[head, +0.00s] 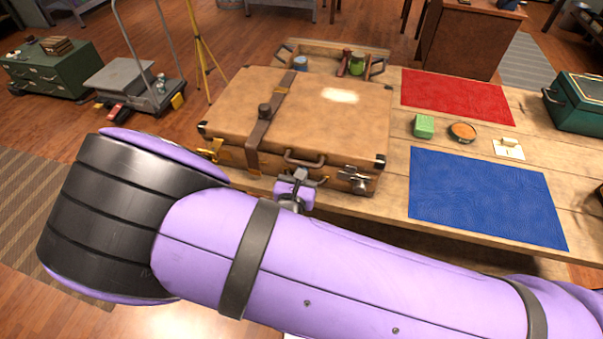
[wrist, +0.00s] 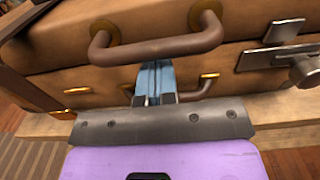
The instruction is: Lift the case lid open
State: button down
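The closed brown case (head: 330,115) lies flat on the wooden table, its lid (head: 225,110) down. A dark strap (head: 262,130) crosses the lid at left, and a metal latch (head: 357,180) sits at the front right. The lid's brown handle (head: 304,160) also shows large in the wrist view (wrist: 160,48), with a lower handle (wrist: 200,90) beneath it. My gripper (head: 298,180) is at the case's front. Its bluish fingers (wrist: 156,78) look together, with their tips just below the lid handle. I cannot tell whether they touch it.
A wooden tray (head: 375,68) with small items is behind the case. Red (head: 455,97) and blue (head: 485,197) mats, a green block (head: 424,126), a round dish (head: 462,131) and a green box (head: 580,103) are to the right. My arm crosses the front.

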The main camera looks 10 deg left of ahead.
aim_at(306, 148)
jog(key=shift+w, duration=0.6)
jog(key=shift+s, duration=0.4)
jog(key=shift+r, duration=0.15)
jog(key=shift+r, duration=1.15)
jog(key=shift+w+r, duration=0.1)
jog(key=shift+r, duration=1.3)
